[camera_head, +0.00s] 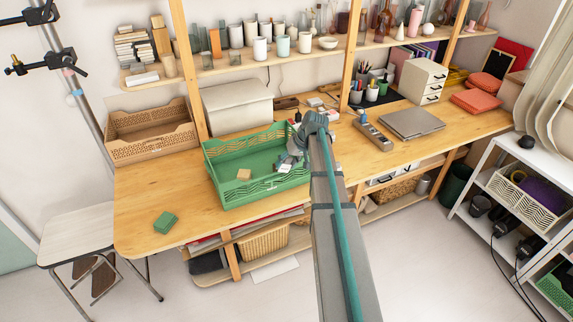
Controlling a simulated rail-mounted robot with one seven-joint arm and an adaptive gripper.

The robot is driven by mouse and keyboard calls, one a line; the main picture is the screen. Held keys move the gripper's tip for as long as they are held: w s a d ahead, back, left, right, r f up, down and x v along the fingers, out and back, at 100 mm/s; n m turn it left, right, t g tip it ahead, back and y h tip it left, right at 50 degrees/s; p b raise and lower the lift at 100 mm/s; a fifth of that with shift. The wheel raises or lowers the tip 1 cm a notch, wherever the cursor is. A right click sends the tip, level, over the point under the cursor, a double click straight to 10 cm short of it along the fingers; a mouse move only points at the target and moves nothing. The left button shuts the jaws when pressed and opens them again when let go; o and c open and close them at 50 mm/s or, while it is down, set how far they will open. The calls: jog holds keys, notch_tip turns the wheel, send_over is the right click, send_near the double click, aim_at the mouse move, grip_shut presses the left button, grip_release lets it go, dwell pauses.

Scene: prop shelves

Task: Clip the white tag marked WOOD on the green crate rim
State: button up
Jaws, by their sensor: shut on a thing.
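The green crate (238,196) stands on the wooden table, open at the top. My gripper (285,166) is at the right part of the crate, by its front rim. It is shut on a small white piece, which looks like the white tag (284,169). The tag is very small in this view and its lettering cannot be read. I cannot tell whether the tag touches the rim. My arm comes up from the bottom of the picture and hides the area just right of the crate.
A small wooden block (244,174) lies in the crate. A green block (165,222) lies on the table (190,200) at front left. A tan crate (150,143) and a pale box (232,108) stand behind.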

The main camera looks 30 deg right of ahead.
jog(key=shift+r, duration=0.15)
dwell(0.3)
jog(key=shift+a+r+h, duration=0.1)
jog(key=shift+r+h, duration=0.3)
jog(key=shift+r, duration=0.15)
jog(key=shift+r+n+h+p, duration=0.3)
jog(key=shift+r+h+p, duration=0.25)
jog(key=shift+r+h, duration=0.85)
jog(key=shift+r+n+h+p, duration=0.4)
jog(key=shift+r+h, duration=0.5)
jog(key=shift+r, duration=1)
